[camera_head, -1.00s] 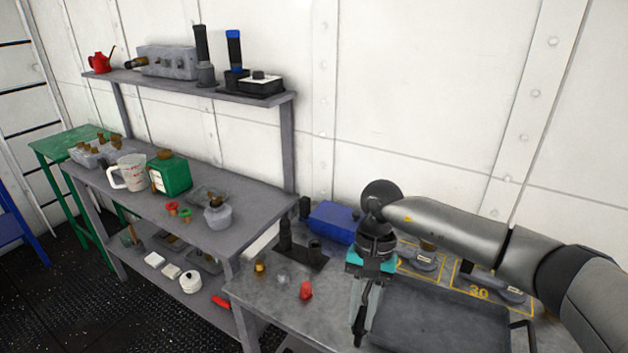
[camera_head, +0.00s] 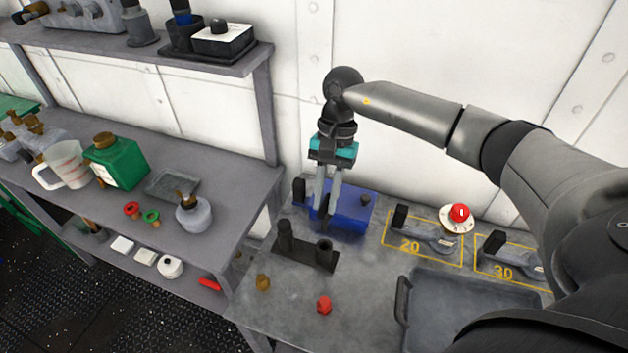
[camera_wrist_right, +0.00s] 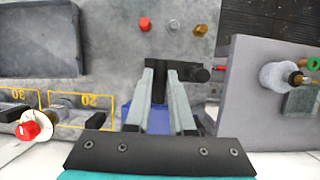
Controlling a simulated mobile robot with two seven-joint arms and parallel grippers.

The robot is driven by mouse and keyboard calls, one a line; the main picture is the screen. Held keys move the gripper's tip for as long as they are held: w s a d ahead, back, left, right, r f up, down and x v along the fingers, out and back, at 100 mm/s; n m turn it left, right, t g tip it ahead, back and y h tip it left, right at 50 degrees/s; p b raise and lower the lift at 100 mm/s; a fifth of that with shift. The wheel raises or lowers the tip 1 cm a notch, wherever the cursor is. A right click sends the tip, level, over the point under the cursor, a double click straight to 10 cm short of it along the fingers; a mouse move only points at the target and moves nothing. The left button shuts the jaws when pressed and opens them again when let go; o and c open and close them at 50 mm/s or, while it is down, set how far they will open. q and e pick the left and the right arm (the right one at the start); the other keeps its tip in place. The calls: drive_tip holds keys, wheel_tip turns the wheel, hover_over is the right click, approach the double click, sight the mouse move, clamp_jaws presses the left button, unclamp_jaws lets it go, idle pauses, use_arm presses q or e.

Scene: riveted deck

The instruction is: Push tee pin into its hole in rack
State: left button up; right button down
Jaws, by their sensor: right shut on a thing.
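My right gripper (camera_head: 324,214) points down in front of the blue box, just behind the black two-post rack (camera_head: 304,256). Its fingers are closed on a dark, slim piece, most likely the tee pin (camera_head: 322,226), which is largely hidden by the fingers and hard to tell from the dark rack. In the right wrist view the gripper (camera_wrist_right: 162,70) reaches toward the dark rack, with one black post (camera_wrist_right: 200,75) beside the fingers. I cannot make out the hole or whether the pin touches the rack. My left gripper is out of view.
The blue box (camera_head: 352,207) stands close behind the gripper. A brown knob (camera_head: 263,283) and a red knob (camera_head: 324,305) lie in front of the rack. A grey tray (camera_head: 470,310) and a red button (camera_head: 460,213) are to the right. The shelf unit (camera_head: 230,185) stands left.

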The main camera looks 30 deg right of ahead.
sight(326, 231)
drive_tip(key=shift+s+f, duration=0.25)
drive_tip(key=shift+f, duration=0.15)
drive_tip(key=shift+s+f+b, duration=0.1)
drive_tip(key=shift+f+b, duration=0.25)
drive_tip(key=shift+b, duration=0.1)
wheel_tip(326, 231, down, 3)
drive_tip(key=shift+r+b, duration=0.2)
drive_tip(key=shift+b, duration=0.45)
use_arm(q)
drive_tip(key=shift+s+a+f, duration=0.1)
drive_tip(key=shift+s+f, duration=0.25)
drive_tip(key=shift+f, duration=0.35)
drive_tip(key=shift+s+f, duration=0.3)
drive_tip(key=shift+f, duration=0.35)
use_arm(e)
drive_tip(key=shift+f, duration=0.45)
use_arm(q)
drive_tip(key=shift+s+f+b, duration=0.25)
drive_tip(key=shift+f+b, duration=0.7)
drive_tip(key=shift+b, duration=0.2)
use_arm(e)
drive_tip(key=shift+f, duration=0.85)
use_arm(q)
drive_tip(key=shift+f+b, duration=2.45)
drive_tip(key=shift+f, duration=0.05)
use_arm(e)
drive_tip(key=shift+f, duration=2.35)
drive_tip(key=c, duration=0.7)
unclamp_jaws()
